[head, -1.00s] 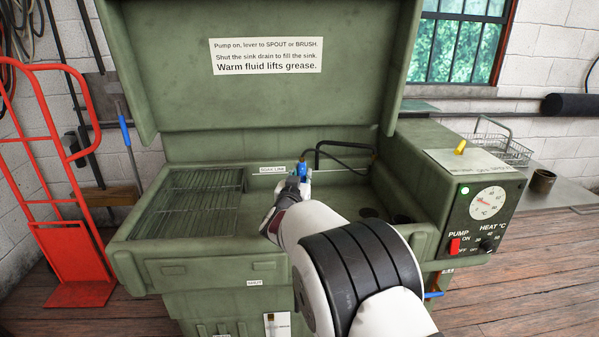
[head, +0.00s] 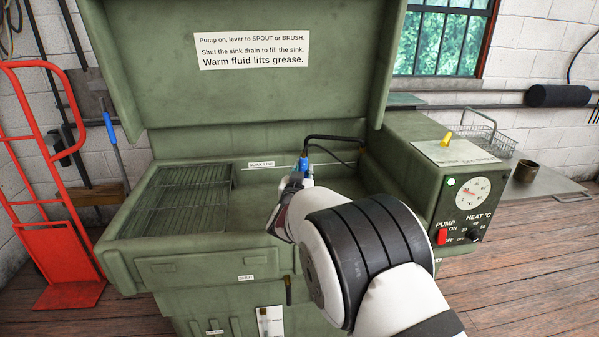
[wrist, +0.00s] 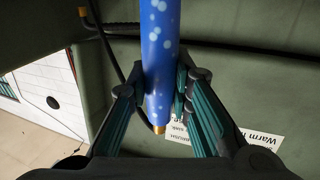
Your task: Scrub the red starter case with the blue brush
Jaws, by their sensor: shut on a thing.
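My gripper (wrist: 164,95) is shut on the blue brush (wrist: 160,45), whose speckled blue handle stands between the fingers in the wrist view. In the head view the top of the blue brush (head: 304,164) shows just beyond my wrist, over the sink of the green parts washer (head: 120,262). A dark hose runs beside the brush in the wrist view. The brush's bristles cannot be made out. I see no red starter case in either view; my arm covers much of the sink.
A wire rack (head: 185,200) fills the sink's left side. A bent black spout (head: 335,138) rises at the back. A control box (head: 462,205) with a red pump switch (head: 442,237) and lit green lamp stands right. A red hand truck (head: 62,240) stands left.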

